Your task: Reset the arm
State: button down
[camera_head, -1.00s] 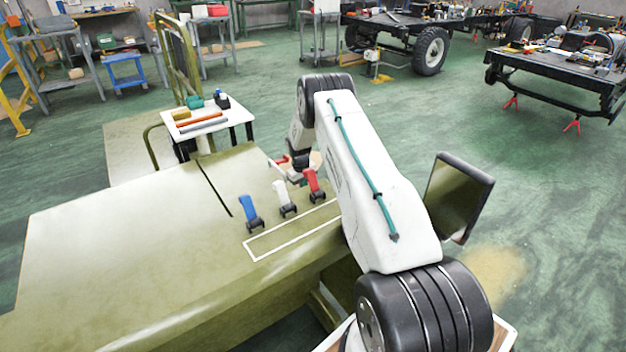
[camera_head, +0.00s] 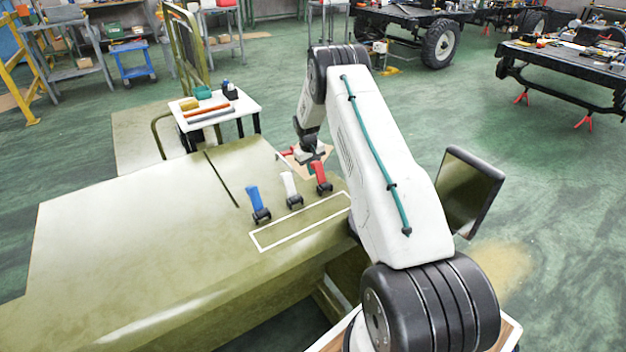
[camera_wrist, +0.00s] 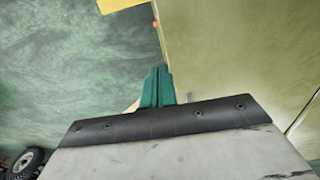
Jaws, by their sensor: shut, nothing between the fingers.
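My white arm with a teal cable (camera_head: 377,165) reaches over the right side of the olive bodywork (camera_head: 130,225). My gripper (camera_head: 317,168) hangs near the far right edge of that bodywork, behind the levers and partly hidden by the arm. In the wrist view its teal fingers (camera_wrist: 157,76) are together, with nothing between them. A blue lever (camera_head: 257,202), a white lever (camera_head: 291,188) and a red lever (camera_head: 320,177) stand in a row on the bodywork. The gripper is close beyond the red lever; I cannot tell whether they touch.
A white-outlined rectangle (camera_head: 300,222) lies in front of the levers. A small white table (camera_head: 243,103) with tools stands behind the bodywork. A dark flat panel (camera_head: 470,190) is right of my arm. The green floor (camera_head: 420,110) beyond is open.

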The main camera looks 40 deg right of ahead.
jog(key=s+a+r, duration=0.2)
jog(key=a+r, duration=0.3)
jog(key=r, duration=0.7)
jog(key=s+a+r, duration=0.1)
jog(key=a+r, duration=0.3)
jog(key=r, duration=0.8)
jog(key=s+a+r, duration=1.1)
jog(key=a+r, duration=0.1)
jog(key=r, duration=0.2)
jog(key=s+a+r+t, duration=0.1)
jog(key=s+a+r, duration=0.25)
jog(key=s, duration=0.35)
jog(key=s+a+r, duration=0.3)
jog(key=s+a, duration=0.2)
jog(key=s, duration=0.3)
jog(key=s+a+f, duration=0.1)
jog(key=s+a, duration=0.2)
jog(key=s, duration=0.6)
jog(key=s+a+f+n+y, duration=0.1)
jog(key=s+a+f, duration=0.1)
jog(key=s, duration=0.7)
jog(key=shift+a, duration=0.4)
jog(key=shift+d, duration=0.1)
